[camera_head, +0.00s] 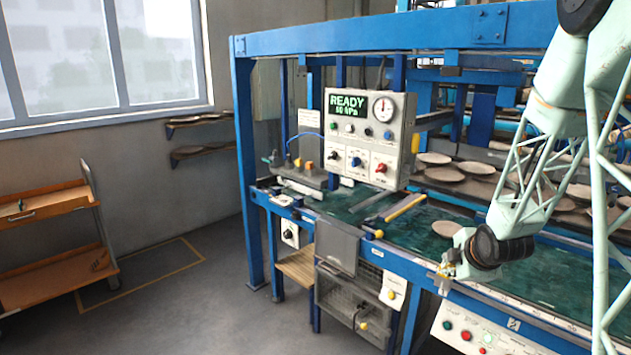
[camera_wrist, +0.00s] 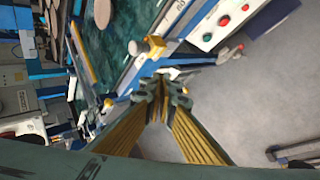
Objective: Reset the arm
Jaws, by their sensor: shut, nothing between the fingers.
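My gripper (camera_head: 444,277) is at the right of the head view, at the end of my pale green lattice arm. It hangs at the front edge of the blue plate dryer (camera_head: 340,38), just above the dryer's front rail. In the wrist view my gripper (camera_wrist: 160,88) has its yellow-sided fingers drawn together at the tips. It is shut and empty. The floor and part of the dryer's front rail lie beyond the fingertips. The exact gap between the gripper and the rail is hard to tell.
A control box (camera_head: 368,138) reading READY hangs on the dryer. Round plates (camera_head: 445,174) lie on the racks behind, and one plate (camera_head: 446,228) lies on the green belt (camera_head: 400,240). A button panel (camera_head: 487,335) is below my gripper. A wooden cart (camera_head: 50,205) stands left; the floor between is clear.

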